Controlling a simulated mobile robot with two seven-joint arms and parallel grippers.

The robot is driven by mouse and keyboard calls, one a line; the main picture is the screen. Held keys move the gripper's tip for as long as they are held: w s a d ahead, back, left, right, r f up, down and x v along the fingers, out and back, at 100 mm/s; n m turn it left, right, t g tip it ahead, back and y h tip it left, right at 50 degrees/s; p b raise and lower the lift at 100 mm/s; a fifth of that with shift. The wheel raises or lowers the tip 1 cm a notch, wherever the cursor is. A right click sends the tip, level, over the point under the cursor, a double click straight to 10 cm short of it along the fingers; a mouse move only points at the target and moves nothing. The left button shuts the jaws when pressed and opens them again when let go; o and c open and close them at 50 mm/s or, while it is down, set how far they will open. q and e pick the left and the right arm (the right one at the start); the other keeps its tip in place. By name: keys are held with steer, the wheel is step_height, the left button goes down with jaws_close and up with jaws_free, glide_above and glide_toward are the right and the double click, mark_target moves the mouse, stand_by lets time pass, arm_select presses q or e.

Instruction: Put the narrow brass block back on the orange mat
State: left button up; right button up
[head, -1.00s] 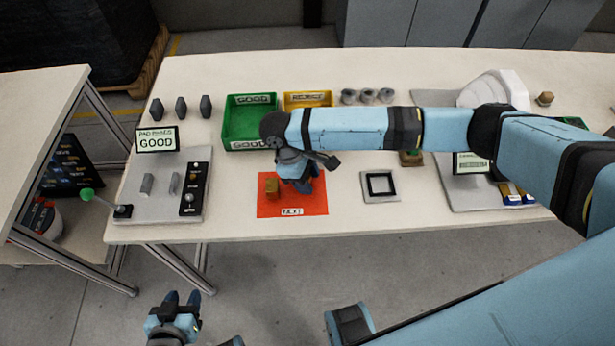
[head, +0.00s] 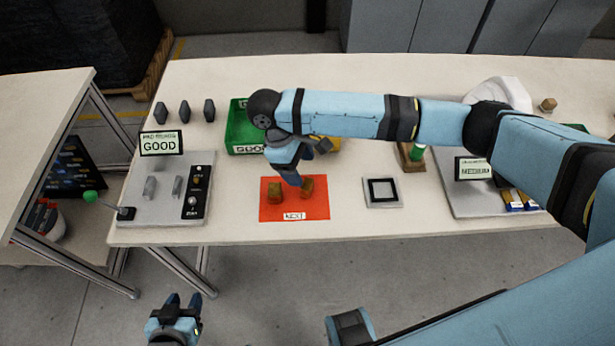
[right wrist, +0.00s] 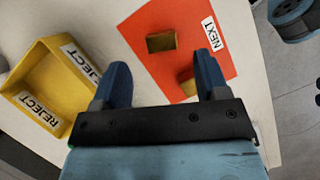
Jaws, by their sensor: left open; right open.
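The orange mat (head: 270,211) lies near the table's front edge, with its NEXT label (head: 294,216) at the front. Two brass blocks rest on it: a left block (head: 275,193) and a right block (head: 306,187), with a gap between them. I cannot tell surely which is the narrower. In the right wrist view, one block (right wrist: 161,42) shows beyond the fingers; the other (right wrist: 187,80) is partly hidden by a finger. My right gripper (right wrist: 160,78) is open and empty, behind and above the blocks. My left gripper (head: 183,302) is open and empty, off the table's front.
A yellow REJECT bin (right wrist: 35,95) stands behind the mat, mostly hidden by my right arm in the head view, beside a green GOOD bin (head: 238,132). A black-framed square plate (head: 382,204) lies right of the mat. A grey test station (head: 150,208) stands left.

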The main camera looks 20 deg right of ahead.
steer(key=v, duration=0.5)
steer(key=shift+a+r, duration=0.1)
steer(key=shift+r, duration=0.15)
